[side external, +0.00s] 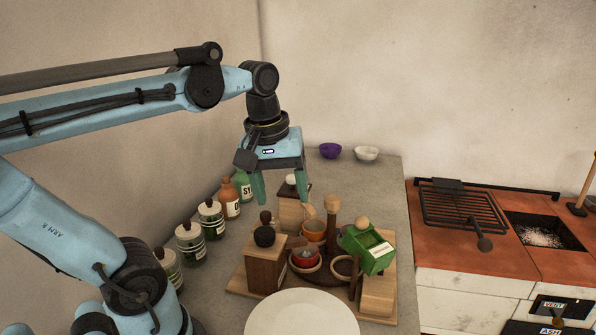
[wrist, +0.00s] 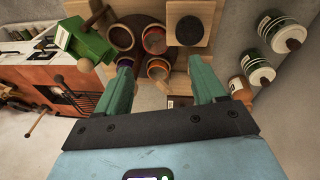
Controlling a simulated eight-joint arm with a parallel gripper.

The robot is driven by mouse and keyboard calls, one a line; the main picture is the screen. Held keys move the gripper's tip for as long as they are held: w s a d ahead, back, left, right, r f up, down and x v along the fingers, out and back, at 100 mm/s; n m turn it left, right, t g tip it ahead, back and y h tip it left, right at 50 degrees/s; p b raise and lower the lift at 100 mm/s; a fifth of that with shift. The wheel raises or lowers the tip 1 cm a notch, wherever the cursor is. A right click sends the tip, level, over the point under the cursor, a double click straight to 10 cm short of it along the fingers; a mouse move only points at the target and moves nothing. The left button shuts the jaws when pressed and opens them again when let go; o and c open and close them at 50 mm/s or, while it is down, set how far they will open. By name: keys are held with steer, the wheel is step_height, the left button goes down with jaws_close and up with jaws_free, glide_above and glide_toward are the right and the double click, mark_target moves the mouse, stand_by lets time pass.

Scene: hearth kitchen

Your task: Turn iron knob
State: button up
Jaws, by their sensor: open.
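My gripper (side external: 285,200) is open and empty, pointing down above the back of the wooden condiment stand. In the wrist view its two fingers (wrist: 161,64) are spread apart with nothing between them but part of a small bowl. Several dark knobs could be the iron one, and I cannot tell which. One dark round knob (side external: 265,236) tops a wooden box at the stand's left. A small one (side external: 557,320) is beside the VENT label on the stove front. My gripper touches none of them.
The stand (side external: 240,283) holds small bowls, a green box (side external: 369,248) and wooden boxes. Several labelled jars (side external: 190,243) line the left wall. A white plate (side external: 300,316) lies in front. Purple (side external: 330,150) and white (side external: 366,153) bowls sit at the back. The counter's right strip is clear.

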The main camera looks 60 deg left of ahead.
mark_target(264, 232)
step_height(264, 232, up, 4)
steer(key=s+a+n+g, duration=0.2)
steer(key=s+n, duration=0.1)
steer(key=n, duration=0.2)
step_height(264, 232, down, 12)
steer(key=shift+w+r, duration=0.1)
stand_by(0.3)
steer(key=c, duration=1.1)
steer(key=shift+o, duration=0.2)
steer(key=shift+m, duration=0.3)
